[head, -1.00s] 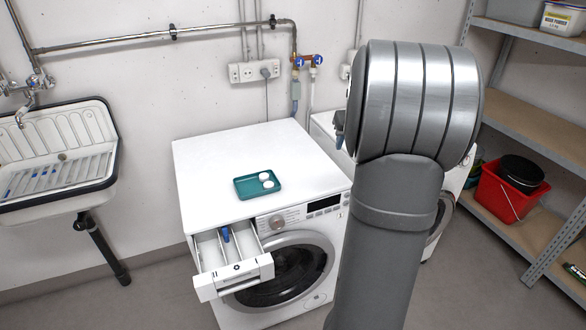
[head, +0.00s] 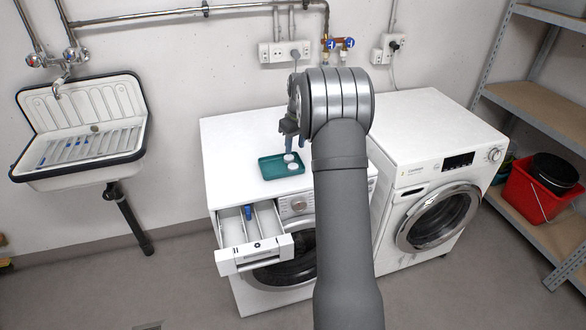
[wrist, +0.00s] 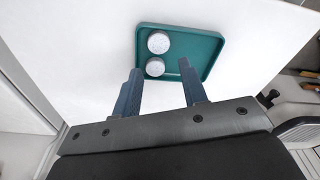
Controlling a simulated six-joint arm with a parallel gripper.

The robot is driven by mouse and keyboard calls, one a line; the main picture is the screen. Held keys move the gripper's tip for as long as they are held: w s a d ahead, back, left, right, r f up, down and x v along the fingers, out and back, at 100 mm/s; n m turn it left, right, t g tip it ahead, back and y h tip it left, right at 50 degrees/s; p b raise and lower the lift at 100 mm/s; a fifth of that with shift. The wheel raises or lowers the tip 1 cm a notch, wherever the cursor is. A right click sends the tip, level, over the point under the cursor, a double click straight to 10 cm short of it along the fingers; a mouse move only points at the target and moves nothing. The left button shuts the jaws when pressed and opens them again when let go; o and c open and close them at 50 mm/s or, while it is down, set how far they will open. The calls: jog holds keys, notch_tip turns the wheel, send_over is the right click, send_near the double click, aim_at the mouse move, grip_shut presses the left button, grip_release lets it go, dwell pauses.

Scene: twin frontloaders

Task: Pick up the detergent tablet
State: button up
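Two round white detergent tablets lie in a teal tray (head: 268,172) on top of the left washing machine. In the wrist view one tablet (wrist: 159,42) is farther from my gripper and the other tablet (wrist: 155,67) is nearer. My gripper (wrist: 159,68) is open, with its two blue-grey fingers apart and the nearer tablet showing between their tips. In the head view my gripper (head: 293,153) is over the tray's right part, and its fingers partly cover the tablets. I cannot tell the exact height of the fingertips above the tray.
The left machine's detergent drawer (head: 255,240) is pulled out, with a blue insert inside. A second washing machine (head: 437,165) stands at right. A sink (head: 82,130) hangs on the left wall, and shelves with a red bucket (head: 535,190) stand at right. The white top around the tray is clear.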

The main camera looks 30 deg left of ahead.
aim_at(293, 169)
jog(key=f, duration=0.6)
jog(key=a+f, duration=0.1)
jog(key=f, duration=0.2)
jog(key=shift+w, duration=0.3)
jog(key=shift+r, duration=0.1)
jog(key=c, duration=0.6)
